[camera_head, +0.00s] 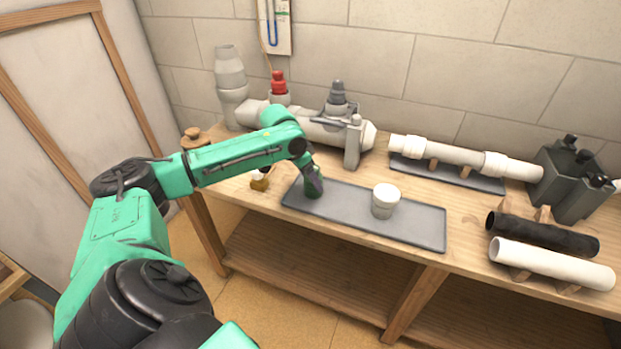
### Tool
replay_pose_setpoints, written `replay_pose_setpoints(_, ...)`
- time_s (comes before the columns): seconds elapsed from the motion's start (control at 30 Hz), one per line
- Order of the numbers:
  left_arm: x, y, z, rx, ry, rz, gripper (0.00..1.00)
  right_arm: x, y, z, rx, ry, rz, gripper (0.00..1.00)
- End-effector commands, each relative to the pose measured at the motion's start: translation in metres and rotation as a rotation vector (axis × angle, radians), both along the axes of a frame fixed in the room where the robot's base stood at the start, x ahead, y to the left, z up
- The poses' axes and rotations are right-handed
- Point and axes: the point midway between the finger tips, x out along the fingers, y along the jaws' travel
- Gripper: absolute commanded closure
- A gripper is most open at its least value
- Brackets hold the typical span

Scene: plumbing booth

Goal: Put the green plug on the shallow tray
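The shallow tray (420,232) is a dark grey, low-rimmed slab along the front of the workbench. My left gripper (313,183) points down over the tray's left end. The green plug (312,193) shows as a small green patch at its fingertips, low over or touching the tray. The fingers hide most of the plug, and I cannot tell whether they are closed on it. A white cylindrical fitting (385,200) stands upright on the tray, right of the gripper. My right gripper is not in view.
Behind the tray lie a large grey pipe with a valve (338,105) and a red-capped fitting (279,85). A small brass-coloured fitting (260,181) stands left of the tray. White pipe (465,157), black pipe (545,235) and dark containers (575,180) are at right. The tray's right end is bare.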

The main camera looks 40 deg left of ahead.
Motion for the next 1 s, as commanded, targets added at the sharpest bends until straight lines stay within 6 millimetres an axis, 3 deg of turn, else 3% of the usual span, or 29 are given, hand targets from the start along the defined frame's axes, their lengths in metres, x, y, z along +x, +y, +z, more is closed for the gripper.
replay_pose_setpoints(0.03,0.000,0.000,-0.001,0.000,0.002,0.000,0.11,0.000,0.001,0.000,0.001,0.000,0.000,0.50)
replay_pose_setpoints(0.07,0.000,0.000,-0.001,0.000,0.002,0.000,0.04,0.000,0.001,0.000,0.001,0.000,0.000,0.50)
replay_pose_setpoints(0.47,-0.002,0.002,0.007,0.002,0.000,0.001,0.04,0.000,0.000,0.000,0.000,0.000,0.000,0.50)
replay_pose_setpoints(0.83,-0.034,0.010,0.086,0.006,-0.001,0.001,0.04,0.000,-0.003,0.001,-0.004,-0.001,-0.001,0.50)
replay_pose_setpoints(1.0,-0.043,0.012,0.108,0.001,0.000,0.001,0.04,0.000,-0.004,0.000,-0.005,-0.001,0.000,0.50)
